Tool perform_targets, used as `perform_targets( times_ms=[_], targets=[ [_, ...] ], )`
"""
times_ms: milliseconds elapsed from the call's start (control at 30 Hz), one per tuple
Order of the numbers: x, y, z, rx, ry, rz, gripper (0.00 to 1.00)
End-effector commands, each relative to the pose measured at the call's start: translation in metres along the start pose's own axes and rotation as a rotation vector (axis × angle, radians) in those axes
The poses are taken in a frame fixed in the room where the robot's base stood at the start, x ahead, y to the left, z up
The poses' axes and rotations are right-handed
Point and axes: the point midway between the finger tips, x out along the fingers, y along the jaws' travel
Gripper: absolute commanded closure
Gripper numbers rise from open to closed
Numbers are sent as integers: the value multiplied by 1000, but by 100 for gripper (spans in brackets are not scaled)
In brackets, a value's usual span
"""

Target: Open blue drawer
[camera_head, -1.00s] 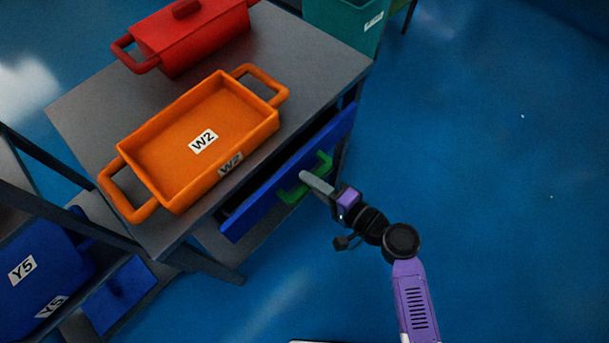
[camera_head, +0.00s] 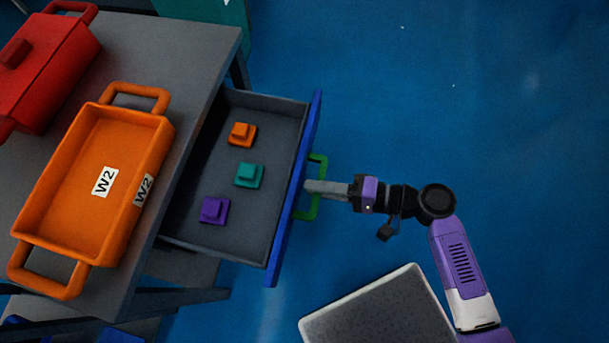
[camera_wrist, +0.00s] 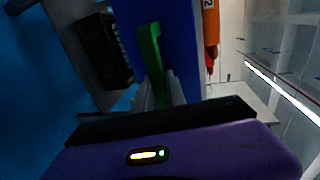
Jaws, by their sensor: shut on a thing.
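The blue drawer (camera_head: 291,205) is pulled well out from under the grey table, and its dark interior shows in the head view. Its green handle (camera_head: 318,170) is on the outer face of the blue front. My gripper (camera_head: 312,187) is shut on the handle, with its fingers pointing left at the drawer front. In the wrist view the green handle (camera_wrist: 150,55) runs between the fingers, against the blue front (camera_wrist: 185,40). Inside the drawer are an orange block (camera_head: 242,134), a teal block (camera_head: 249,175) and a purple block (camera_head: 214,210).
An orange W2 bin (camera_head: 60,215) and a red lidded container (camera_head: 50,75) stand on the grey table (camera_head: 190,45). A teal bin (camera_head: 210,12) is behind it. A grey panel with a white rim (camera_head: 380,315) is at the bottom.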

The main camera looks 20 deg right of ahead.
Motion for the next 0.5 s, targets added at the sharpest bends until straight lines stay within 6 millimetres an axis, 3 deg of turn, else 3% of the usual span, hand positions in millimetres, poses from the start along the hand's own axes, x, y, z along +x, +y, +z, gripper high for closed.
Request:
perform_targets(
  times_ms=[433, 467, 500],
  targets=[
    [-4, 1, 0, 0, 1, 2, 100],
    [-4, 1, 0, 0, 1, 1, 78],
    [-4, 1, 0, 0, 1, 1, 70]
  ],
)
